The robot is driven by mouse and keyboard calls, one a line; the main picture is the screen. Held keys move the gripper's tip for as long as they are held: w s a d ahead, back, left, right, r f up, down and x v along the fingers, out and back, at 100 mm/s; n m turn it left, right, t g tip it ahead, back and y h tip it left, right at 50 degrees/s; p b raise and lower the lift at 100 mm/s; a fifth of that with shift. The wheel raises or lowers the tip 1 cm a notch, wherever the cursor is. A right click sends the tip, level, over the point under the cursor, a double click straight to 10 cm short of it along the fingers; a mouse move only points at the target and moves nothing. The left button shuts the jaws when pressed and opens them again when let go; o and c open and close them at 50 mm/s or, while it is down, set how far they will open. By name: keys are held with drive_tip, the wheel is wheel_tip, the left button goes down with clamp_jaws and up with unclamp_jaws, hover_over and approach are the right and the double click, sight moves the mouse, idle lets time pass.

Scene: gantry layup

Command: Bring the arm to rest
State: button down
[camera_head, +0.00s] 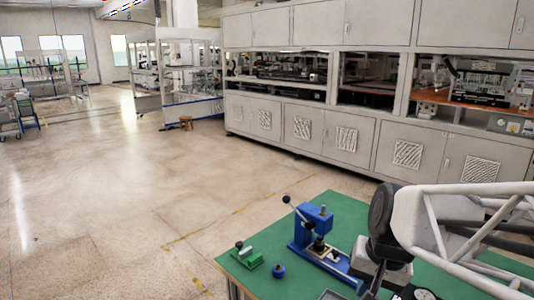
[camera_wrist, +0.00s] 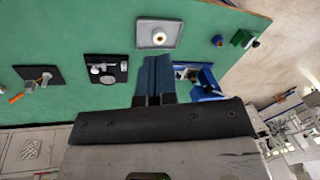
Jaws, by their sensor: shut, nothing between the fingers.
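My gripper (camera_wrist: 157,62) shows in the wrist view with its two dark fingers together and nothing between them. It is over the green table (camera_wrist: 60,30), its fingertips appearing just below a grey square tray (camera_wrist: 143,41) in the picture. The height above the table is hard to tell. In the head view my arm comes in from the right, and its wrist is above the table's right part; the fingertips cannot be made out there.
A blue lever press (camera_head: 302,232) stands on the table, left of my wrist. A green clamp (camera_head: 246,257) and a small blue part (camera_head: 278,271) are near the left corner. Black plates (camera_wrist: 122,78) bear small parts. Grey cabinets (camera_head: 390,148) line the back; the floor at left is clear.

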drive_tip(key=s+n+h, duration=0.1)
drive_tip(key=s+n, duration=0.3)
drive_tip(key=s, duration=0.3)
drive_tip(key=shift+r+t+h, duration=0.4)
drive_tip(key=shift+r, duration=0.05)
